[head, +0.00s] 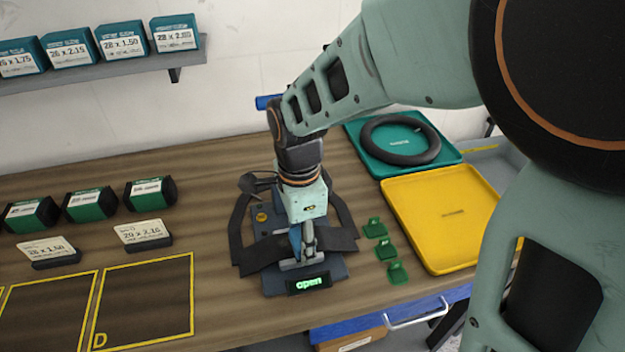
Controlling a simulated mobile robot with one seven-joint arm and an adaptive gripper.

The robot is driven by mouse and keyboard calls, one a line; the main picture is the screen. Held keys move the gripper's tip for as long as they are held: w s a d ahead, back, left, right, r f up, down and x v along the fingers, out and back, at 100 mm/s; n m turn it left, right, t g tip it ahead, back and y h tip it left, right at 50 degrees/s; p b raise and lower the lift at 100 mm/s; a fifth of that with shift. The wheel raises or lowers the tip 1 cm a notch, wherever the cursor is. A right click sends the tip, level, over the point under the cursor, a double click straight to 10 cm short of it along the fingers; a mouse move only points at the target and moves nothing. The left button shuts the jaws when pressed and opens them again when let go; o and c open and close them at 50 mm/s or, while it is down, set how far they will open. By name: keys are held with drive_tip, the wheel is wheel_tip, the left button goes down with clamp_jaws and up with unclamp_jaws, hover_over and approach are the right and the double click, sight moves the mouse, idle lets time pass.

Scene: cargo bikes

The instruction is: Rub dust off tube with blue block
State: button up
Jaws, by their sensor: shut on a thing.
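My gripper (304,245) points down over a grey-blue fixture (272,280) on the wooden bench. It is shut on a blue piece (295,238), which looks like the blue block; the fingers hide most of it. A flat black band (262,254) lies across the fixture under my gripper, with ends rising on both sides; it may be the tube. I cannot tell whether the block touches it, and no dust is discernible. The fixture's front display (309,283) reads "open" in green. A round black tube (400,140) lies on a teal tray (452,156) at the back right.
A yellow tray (450,212) is right of the fixture, with small green pieces (385,249) between. Green-black rolls (90,204) and label cards (143,234) stand left, behind yellow-outlined areas (145,300). A wall shelf (100,66) holds teal boxes. A blue drawer (345,330) is below the bench.

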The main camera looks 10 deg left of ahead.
drive_tip(key=shift+s+a+f, duration=0.1)
drive_tip(key=shift+s+a, duration=0.25)
drive_tip(key=shift+s, duration=0.2)
drive_tip(key=shift+c, duration=0.5)
drive_tip(key=shift+w+a+p, duration=0.2)
drive_tip(key=shift+w+a, duration=0.1)
drive_tip(key=shift+w, duration=0.35)
drive_tip(key=shift+w+a+p, duration=0.15)
drive_tip(key=shift+w+a, duration=0.1)
drive_tip(key=shift+w, duration=0.45)
drive_tip(key=shift+w+a+p, duration=0.2)
drive_tip(key=shift+w+a, duration=0.1)
drive_tip(key=shift+w, duration=0.35)
drive_tip(key=shift+s, duration=0.15)
drive_tip(key=shift+s+d+b, duration=0.1)
drive_tip(key=shift+s+d, duration=0.15)
drive_tip(key=shift+s, duration=0.35)
drive_tip(key=shift+s+d+b, duration=0.1)
drive_tip(key=shift+s+d, duration=0.2)
drive_tip(key=shift+s, duration=0.3)
drive_tip(key=shift+s+d+b, duration=0.1)
drive_tip(key=shift+s+d, duration=0.15)
drive_tip(key=shift+s, duration=0.35)
drive_tip(key=shift+w+r+p, duration=0.1)
drive_tip(key=shift+r+p, duration=2.25)
drive_tip(key=shift+r, duration=0.7)
